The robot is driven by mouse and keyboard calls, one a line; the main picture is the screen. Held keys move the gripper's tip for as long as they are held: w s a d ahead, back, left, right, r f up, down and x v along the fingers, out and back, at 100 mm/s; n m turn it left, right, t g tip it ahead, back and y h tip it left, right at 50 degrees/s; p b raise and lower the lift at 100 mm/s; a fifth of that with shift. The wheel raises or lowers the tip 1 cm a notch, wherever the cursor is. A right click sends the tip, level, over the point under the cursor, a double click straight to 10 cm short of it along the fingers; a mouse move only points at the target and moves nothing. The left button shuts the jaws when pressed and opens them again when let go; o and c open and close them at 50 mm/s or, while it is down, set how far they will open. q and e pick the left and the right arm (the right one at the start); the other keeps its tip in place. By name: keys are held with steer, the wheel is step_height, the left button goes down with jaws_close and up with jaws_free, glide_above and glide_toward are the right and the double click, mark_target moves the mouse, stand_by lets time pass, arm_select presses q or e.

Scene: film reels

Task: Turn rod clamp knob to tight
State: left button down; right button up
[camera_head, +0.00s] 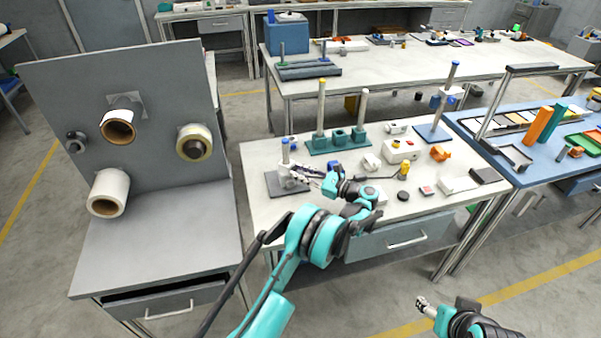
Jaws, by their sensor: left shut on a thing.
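A rod stand with a dark base plate (275,184) and a blue-topped upright rod (285,151) stands at the left end of the near white table. A pale grey clamp (287,178) sits low around the rod. My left gripper (305,176) reaches in from the right at the clamp's height. It is shut on the clamp knob, which is mostly hidden by the fingers; its turn angle cannot be read. My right gripper (424,305) is low at the bottom right, over the floor and away from the table. Its fingers are too small to judge.
A green rack with upright posts (337,138) stands behind my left gripper. A second rod stand (437,130), a beige box (400,150) and small parts lie to the right. A grey panel with tape rolls (120,120) rises at the left.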

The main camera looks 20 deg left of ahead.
arm_select(q)
steer(key=shift+m, duration=0.3)
steer(key=shift+m+b, duration=0.45)
steer(key=shift+m, duration=0.75)
steer(key=shift+m+b, duration=0.35)
steer(key=shift+m, duration=1.55)
steer(key=c, duration=1.3)
jaws_free()
steer(key=d, duration=0.4)
steer(key=s+d, duration=0.1)
steer(key=d, duration=0.3)
steer(key=s+d, duration=0.1)
steer(key=d, duration=0.3)
steer(key=shift+s, duration=0.1)
